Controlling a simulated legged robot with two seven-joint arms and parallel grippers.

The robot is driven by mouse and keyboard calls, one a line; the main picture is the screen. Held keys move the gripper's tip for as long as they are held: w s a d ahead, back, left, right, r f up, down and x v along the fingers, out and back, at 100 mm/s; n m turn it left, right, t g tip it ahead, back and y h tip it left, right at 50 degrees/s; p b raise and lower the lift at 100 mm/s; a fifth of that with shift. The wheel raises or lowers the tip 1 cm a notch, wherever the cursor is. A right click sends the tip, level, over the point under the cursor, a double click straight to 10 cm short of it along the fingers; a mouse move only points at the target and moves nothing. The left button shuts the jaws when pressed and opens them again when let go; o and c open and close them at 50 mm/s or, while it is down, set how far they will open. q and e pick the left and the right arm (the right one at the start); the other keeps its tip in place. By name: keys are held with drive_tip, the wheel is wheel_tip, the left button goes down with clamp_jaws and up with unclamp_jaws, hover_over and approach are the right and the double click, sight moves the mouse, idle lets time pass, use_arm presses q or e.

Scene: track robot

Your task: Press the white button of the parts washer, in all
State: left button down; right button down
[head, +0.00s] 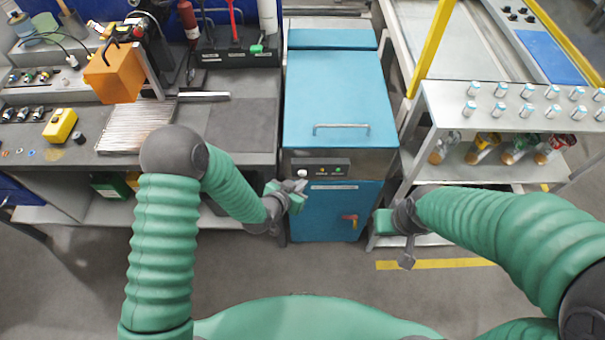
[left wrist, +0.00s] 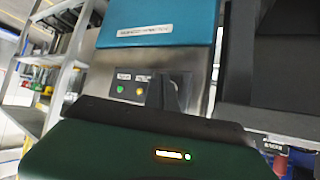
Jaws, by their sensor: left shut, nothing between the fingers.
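The parts washer (head: 335,90) is a blue cabinet in the middle of the head view. Its dark control panel (head: 320,167) carries a round white button (head: 302,172) at the left and small lights to its right. My left gripper (head: 301,184) is shut and empty, with its tips just below and in front of the button. Contact cannot be told. In the left wrist view, the finger (left wrist: 168,94) covers part of the panel (left wrist: 128,75) beside the amber and green lights, and the button is hidden. My right gripper (head: 408,262) hangs right of the washer, its jaws unclear.
A workbench (head: 240,125) with tools and an orange box (head: 114,73) stands left of the washer. A metal rack (head: 450,105) with small cans and bottles stands at the right. A red-handled valve (head: 350,218) is on the washer's lower front. The floor in front is clear.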

idle(0.3)
use_arm(q)
drive_tip(key=shift+w, duration=0.4)
drive_tip(key=shift+w+r, duration=0.1)
drive_tip(key=shift+w, duration=0.3)
idle(0.5)
idle(0.3)
drive_tip(key=shift+s, duration=0.85)
drive_tip(key=s, duration=0.5)
